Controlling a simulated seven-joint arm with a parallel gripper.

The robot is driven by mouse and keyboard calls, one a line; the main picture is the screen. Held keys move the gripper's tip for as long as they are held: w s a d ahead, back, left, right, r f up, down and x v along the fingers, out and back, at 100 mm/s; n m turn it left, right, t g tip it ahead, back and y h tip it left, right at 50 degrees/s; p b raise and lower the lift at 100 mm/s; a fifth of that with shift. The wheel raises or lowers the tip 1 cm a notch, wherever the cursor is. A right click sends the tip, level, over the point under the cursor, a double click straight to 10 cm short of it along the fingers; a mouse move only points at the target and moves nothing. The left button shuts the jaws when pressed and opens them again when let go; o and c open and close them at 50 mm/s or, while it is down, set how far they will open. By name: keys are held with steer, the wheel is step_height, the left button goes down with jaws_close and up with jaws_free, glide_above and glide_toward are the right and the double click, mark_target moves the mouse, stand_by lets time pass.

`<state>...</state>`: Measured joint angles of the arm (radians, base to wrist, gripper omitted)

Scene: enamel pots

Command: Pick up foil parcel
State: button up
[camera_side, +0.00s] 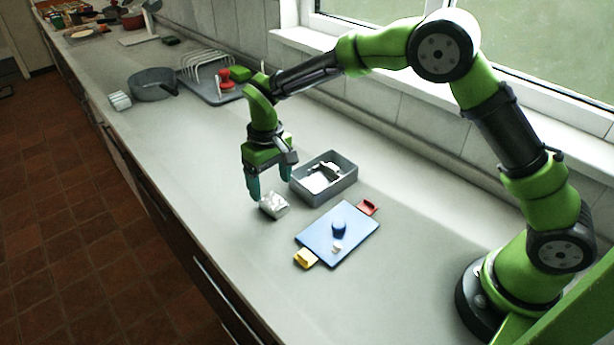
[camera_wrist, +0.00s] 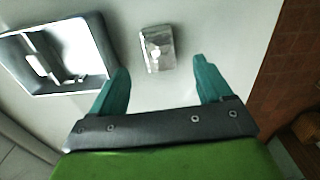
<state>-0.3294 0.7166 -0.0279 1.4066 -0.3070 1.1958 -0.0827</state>
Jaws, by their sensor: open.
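The foil parcel (camera_side: 273,205) is a small, shiny silver block lying on the grey counter, beside the grey bin. In the wrist view the foil parcel (camera_wrist: 157,48) lies beyond the fingertips, roughly midway between them and slightly left of centre. My gripper (camera_side: 270,190) is open, with its teal fingers pointing down above and close to the parcel. The wrist view also shows my gripper (camera_wrist: 162,72) with its two fingers spread and nothing between them. Whether a finger touches the parcel cannot be told.
A grey bin (camera_side: 340,185) holding pale items stands close to the parcel's right. A blue board (camera_side: 322,247) with a blue knob, red and yellow end pieces lies nearer. A dark pot (camera_side: 152,84) and a rack (camera_side: 207,70) stand farther back. The counter's left edge drops to the floor.

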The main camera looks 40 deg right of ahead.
mark_target(274, 202)
steer(key=f, duration=0.4)
steer(key=shift+s, duration=0.4)
steer(key=shift+f, duration=0.5)
steer(key=c, duration=1.2)
steer(key=shift+w, duration=0.1)
steer(key=shift+r, duration=0.1)
